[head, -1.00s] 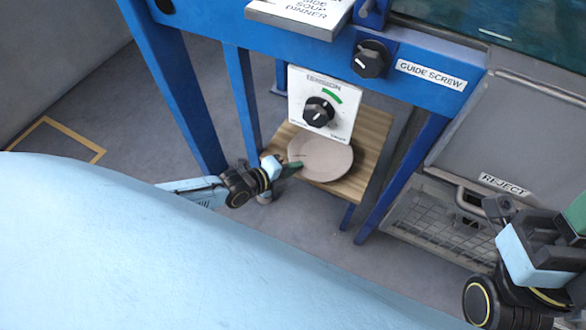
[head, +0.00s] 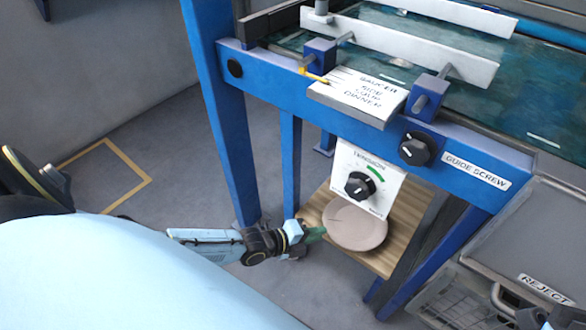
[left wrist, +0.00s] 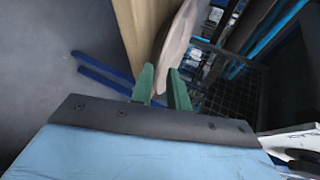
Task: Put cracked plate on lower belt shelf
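The plate (head: 356,228) is round and beige-pink, with a faint line across its face, and lies over the wooden lower shelf (head: 402,218) under the blue frame. I cannot tell whether it touches the shelf. My left gripper (head: 318,234) reaches in from the left at the plate's left rim. In the left wrist view its green fingers (left wrist: 163,86) stand close on both sides of the rim of the plate (left wrist: 174,50), which fills the gap between them. Only a scrap of my right arm shows at the bottom right corner of the head view; its fingers are out of sight.
The blue frame (head: 300,95) carries a green belt (head: 430,50) above. A tension panel (head: 366,180) hangs over the plate's back edge. A guide screw knob (head: 416,149) juts from the frame. A grey reject bin (head: 545,240) stands at the right. The floor at left is clear.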

